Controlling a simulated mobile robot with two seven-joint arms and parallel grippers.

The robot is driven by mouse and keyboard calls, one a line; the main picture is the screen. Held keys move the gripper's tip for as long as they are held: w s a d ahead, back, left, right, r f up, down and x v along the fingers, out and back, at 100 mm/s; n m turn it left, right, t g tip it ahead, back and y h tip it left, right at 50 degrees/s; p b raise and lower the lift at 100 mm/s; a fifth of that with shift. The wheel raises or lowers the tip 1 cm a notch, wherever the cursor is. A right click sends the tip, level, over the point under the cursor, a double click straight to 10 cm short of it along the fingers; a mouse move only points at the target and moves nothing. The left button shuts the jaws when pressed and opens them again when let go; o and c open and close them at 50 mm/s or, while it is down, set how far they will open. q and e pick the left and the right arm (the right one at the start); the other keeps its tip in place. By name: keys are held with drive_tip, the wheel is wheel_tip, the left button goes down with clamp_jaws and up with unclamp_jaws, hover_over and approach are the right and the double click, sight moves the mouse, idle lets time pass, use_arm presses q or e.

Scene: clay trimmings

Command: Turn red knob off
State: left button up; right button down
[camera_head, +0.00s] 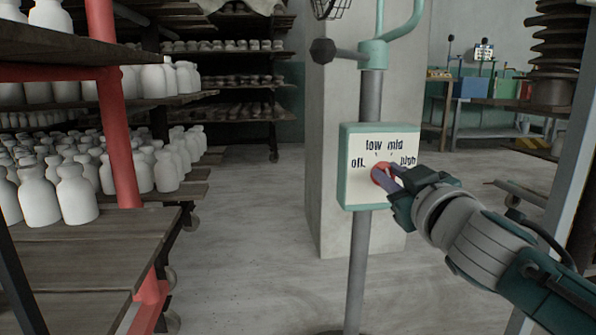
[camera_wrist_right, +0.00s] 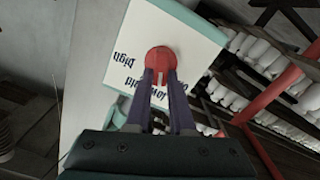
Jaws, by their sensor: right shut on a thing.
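The red knob (camera_head: 378,175) sits on the lower middle of a white control panel (camera_head: 358,191) with a teal frame, marked off, low, mid and high. The panel is on a grey pole. My right gripper (camera_head: 388,176) reaches in from the right, its two purple fingers shut on the knob. In the right wrist view the knob (camera_wrist_right: 158,54) shows at the fingertips (camera_wrist_right: 160,72), with the panel (camera_wrist_right: 188,28) behind it and its lettering upside down. I cannot tell surely which label the knob points to. My left gripper is not in view.
A rack with wooden shelves (camera_head: 80,262) and red posts (camera_head: 118,140) holds many white bottles (camera_head: 75,195) at the left. A concrete pillar (camera_head: 330,130) stands behind the pole (camera_head: 361,260). A workbench (camera_head: 490,133) is at the back right. The floor between rack and pole is clear.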

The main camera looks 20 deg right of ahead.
idle(0.4)
drive_tip(key=shift+n, duration=0.3)
drive_tip(key=shift+w+a+f+n, duration=0.1)
drive_tip(key=shift+n, duration=1.25)
drive_tip(key=shift+s+a+f+n, duration=0.1)
drive_tip(key=shift+f+n, duration=0.05)
drive_tip(key=shift+n, duration=1.25)
drive_tip(key=shift+w+a+f+n, duration=0.1)
drive_tip(key=shift+n, duration=1.25)
drive_tip(key=shift+b, duration=0.3)
drive_tip(key=c, duration=0.8)
unclamp_jaws()
